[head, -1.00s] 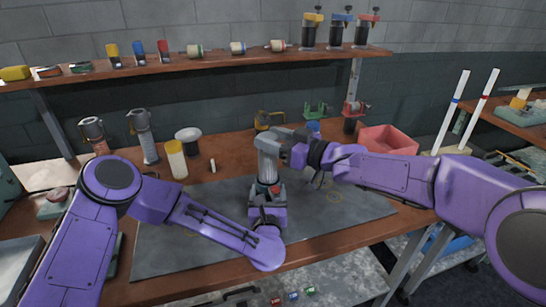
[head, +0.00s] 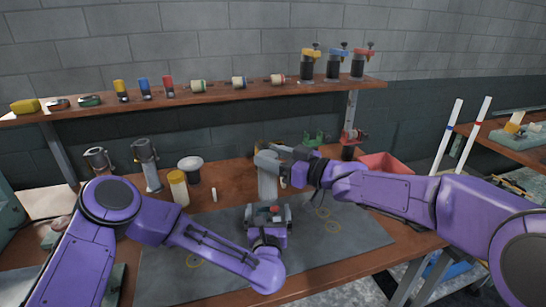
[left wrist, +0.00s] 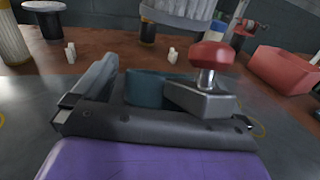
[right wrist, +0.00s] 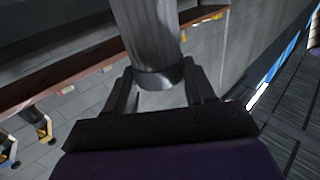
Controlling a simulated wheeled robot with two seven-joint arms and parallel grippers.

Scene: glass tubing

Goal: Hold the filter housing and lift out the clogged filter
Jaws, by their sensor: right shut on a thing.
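My right gripper (head: 290,170) is shut on the upper part of a grey cylinder, the filter (head: 267,183), and holds it upright. The filter also shows between the fingers in the right wrist view (right wrist: 150,35), and its pale pleated lower part shows high up in the left wrist view (left wrist: 182,10). The dark teal filter housing (left wrist: 146,88) stands on the bench mat below it, apart from it. My left gripper (head: 268,216) has its fingers wide apart around the housing, with a narrow gap at the left finger. A red knob (left wrist: 211,54) shows at the right finger.
A yellow-lidded jar (head: 178,188) and a white-lidded dark jar (head: 190,168) stand left of the filter. A red bin (head: 385,162) is at the right rear. A shelf (head: 220,95) with several small parts runs behind. The dark mat (head: 345,240) is clear to the right.

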